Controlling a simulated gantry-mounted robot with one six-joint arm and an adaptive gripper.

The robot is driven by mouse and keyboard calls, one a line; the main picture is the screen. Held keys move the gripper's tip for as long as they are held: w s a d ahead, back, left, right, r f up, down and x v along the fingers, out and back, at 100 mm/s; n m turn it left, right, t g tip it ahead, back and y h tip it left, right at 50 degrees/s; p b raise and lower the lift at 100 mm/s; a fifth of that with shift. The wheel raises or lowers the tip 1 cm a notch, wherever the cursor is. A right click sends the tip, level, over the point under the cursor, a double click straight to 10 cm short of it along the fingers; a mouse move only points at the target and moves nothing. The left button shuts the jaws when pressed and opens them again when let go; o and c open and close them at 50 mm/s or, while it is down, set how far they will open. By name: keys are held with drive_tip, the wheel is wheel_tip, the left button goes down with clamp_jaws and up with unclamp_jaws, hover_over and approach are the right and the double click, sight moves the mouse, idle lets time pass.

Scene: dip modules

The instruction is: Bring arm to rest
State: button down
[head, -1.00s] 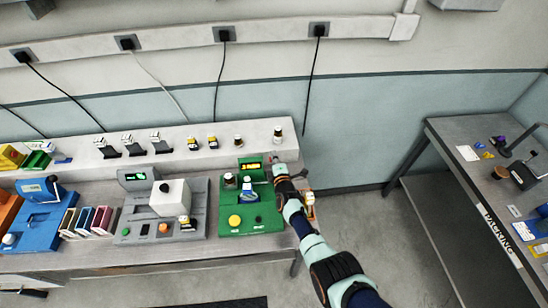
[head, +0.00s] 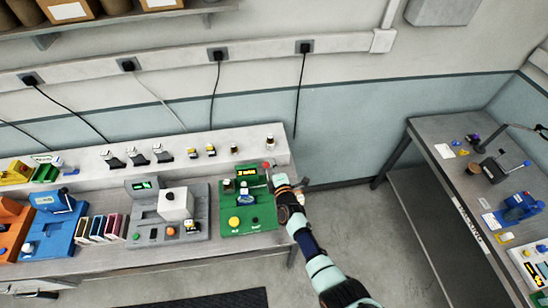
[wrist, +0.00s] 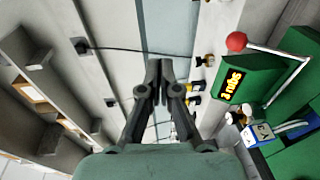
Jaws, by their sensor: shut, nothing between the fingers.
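My gripper (wrist: 158,78) is shut and empty in the wrist view, its two dark fingers together and pointing away over the bench toward the wall. In the head view my arm reaches in from the lower right to the right end of the bench, and the fingertips are hard to make out. A green module (head: 236,218) stands just left of the gripper. It also shows at the right of the wrist view (wrist: 292,80), with a lit display, a white lever and a red knob (wrist: 236,41). The gripper appears apart from the knob.
A grey module (head: 150,232) and a blue one (head: 45,232) stand further left on the bench. Small bottles and holders line the raised ledge (head: 225,142). Another table (head: 440,128) stands at the right. Open floor lies between.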

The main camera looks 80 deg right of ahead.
drive_tip(key=shift+s+a+r, duration=0.15)
drive_tip(key=shift+a+r, duration=0.15)
drive_tip(key=shift+r, duration=0.1)
idle(0.4)
drive_tip(key=w+a+r+t+y, duration=0.3)
drive_tip(key=w+a+r, duration=0.2)
drive_tip(key=w+a, duration=0.4)
drive_tip(key=w+a+r+t+y, duration=0.35)
drive_tip(key=w+a+r, duration=0.25)
drive_tip(key=w, duration=0.6)
drive_tip(key=w+a+r+t+y, duration=0.1)
drive_tip(key=w+a+r+y, duration=0.15)
drive_tip(key=a, duration=0.35)
drive_tip(key=w+a+r+y, duration=0.1)
drive_tip(key=w+a+r, duration=0.15)
drive_tip(key=a, duration=0.45)
drive_tip(key=a+r+y, duration=0.2)
drive_tip(key=a+r, duration=0.1)
drive_tip(key=a, duration=0.4)
drive_tip(key=a+r+y, duration=0.1)
drive_tip(key=a+r, duration=0.3)
drive_tip(key=a, duration=0.3)
drive_tip(key=s+a+r+m+g+y, duration=0.1)
drive_tip(key=s+a+r+m, duration=0.3)
drive_tip(key=s+a, duration=0.5)
drive_tip(key=a+r+y, duration=0.1)
drive_tip(key=a, duration=0.2)
